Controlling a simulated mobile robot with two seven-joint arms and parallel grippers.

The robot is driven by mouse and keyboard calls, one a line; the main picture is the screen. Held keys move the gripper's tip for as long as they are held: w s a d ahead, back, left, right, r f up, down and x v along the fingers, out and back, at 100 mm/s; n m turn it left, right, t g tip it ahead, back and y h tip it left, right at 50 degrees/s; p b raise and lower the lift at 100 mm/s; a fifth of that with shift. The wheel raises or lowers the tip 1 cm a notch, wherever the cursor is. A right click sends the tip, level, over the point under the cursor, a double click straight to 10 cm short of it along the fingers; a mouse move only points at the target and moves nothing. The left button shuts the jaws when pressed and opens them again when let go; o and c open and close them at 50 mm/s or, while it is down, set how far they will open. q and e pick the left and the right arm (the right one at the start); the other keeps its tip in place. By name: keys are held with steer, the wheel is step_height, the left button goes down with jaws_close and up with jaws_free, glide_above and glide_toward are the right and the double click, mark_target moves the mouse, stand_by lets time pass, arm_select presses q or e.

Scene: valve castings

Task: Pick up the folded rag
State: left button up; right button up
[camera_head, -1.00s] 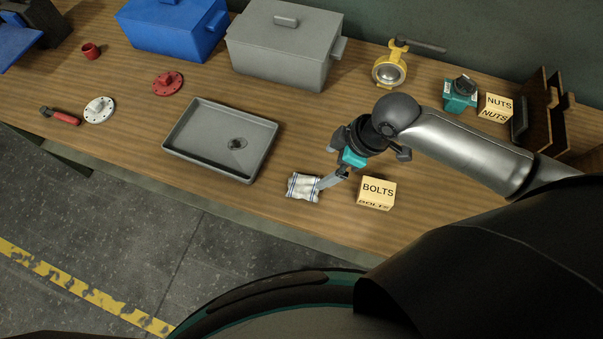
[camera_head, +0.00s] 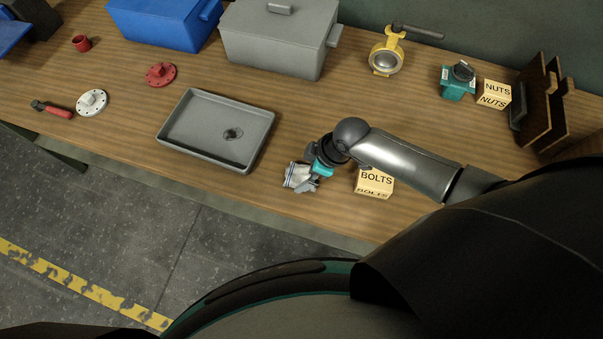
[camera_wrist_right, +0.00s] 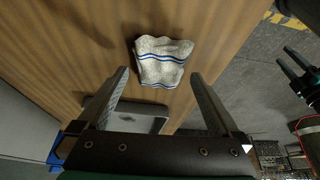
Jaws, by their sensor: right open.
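The folded rag (camera_head: 296,176) is white with blue stripes and lies on the wooden bench near its front edge, between the tray and the BOLTS box. In the right wrist view the rag (camera_wrist_right: 162,60) lies just beyond the fingertips, roughly centred between them. My right gripper (camera_head: 312,184) is at the rag in the head view and hides part of it. In the right wrist view the right gripper (camera_wrist_right: 160,80) has its fingers spread wide with nothing held. My left gripper does not show clearly in the head view.
A grey tray (camera_head: 186,152) with a small dark part lies left of the rag. The BOLTS box (camera_head: 375,182) stands close to the right, beside my arm. The bench's front edge is near. Grey (camera_head: 275,45) and blue (camera_head: 160,27) bins stand at the back.

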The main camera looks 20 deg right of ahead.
mark_target(304, 174)
steer(key=shift+x, duration=0.75)
steer(key=c, duration=1.4)
steer(key=shift+r, duration=0.1)
step_height(304, 174, up, 20)
steer(key=p, duration=0.2)
steer(key=shift+p, duration=0.3)
steer(key=o, duration=0.8)
steer(key=c, duration=0.6)
